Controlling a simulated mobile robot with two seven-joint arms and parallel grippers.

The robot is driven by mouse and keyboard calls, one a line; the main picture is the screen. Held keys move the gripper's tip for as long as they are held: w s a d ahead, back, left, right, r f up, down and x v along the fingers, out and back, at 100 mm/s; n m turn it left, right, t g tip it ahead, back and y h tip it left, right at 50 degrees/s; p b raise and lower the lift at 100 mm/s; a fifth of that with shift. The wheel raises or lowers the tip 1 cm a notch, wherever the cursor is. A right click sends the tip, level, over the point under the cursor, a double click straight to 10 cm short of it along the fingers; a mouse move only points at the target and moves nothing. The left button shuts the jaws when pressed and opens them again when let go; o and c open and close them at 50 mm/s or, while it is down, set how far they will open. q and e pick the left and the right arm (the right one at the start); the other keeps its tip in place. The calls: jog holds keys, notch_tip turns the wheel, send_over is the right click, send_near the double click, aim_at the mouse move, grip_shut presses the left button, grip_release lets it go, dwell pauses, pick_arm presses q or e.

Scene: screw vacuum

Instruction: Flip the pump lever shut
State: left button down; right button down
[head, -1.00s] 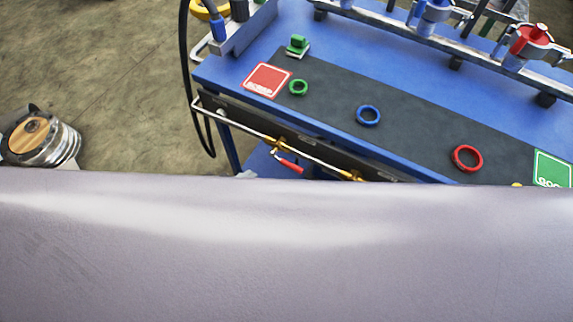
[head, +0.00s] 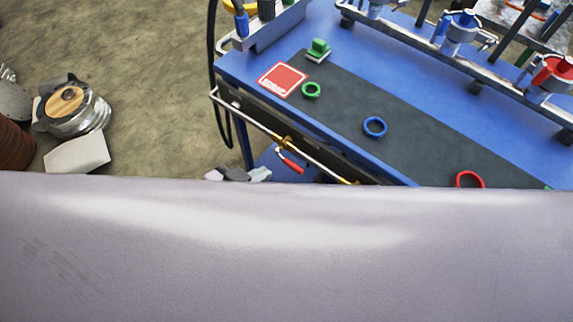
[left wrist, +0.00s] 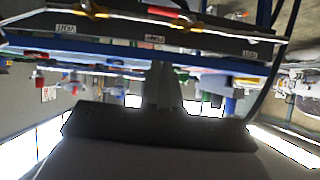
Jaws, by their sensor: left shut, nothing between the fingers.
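The pump lever appears to be the red-handled lever (head: 291,165) on a brass valve (head: 284,143) along the pipe at the table's front. In the head view it slants down and right from the pipe. The left wrist view looks upside down; a red handle (left wrist: 163,12) shows there at the top edge, near a white label (left wrist: 155,38) that seems to read PUMP. My left gripper (left wrist: 163,70) is shut and empty in the wrist view, apart from the handle in the picture; its distance from it is unclear. My right gripper is not in view.
The blue table (head: 235,72) has a dark mat with green (head: 311,83), blue (head: 374,118) and red (head: 469,173) rings. A rack (head: 420,40) stands at the back right. A grey part of my arm hides the lower head view. A black hose hangs at the table's left.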

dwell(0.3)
pick_arm(q)
send_over(286, 161)
jog(key=s, duration=0.4)
notch_tip(286, 161, down, 6)
jog(key=f, duration=0.1)
jog(key=w+f+b, duration=0.1)
jog(key=f, duration=0.1)
jog(key=shift+d+f, duration=0.15)
jog(key=shift+f, duration=0.1)
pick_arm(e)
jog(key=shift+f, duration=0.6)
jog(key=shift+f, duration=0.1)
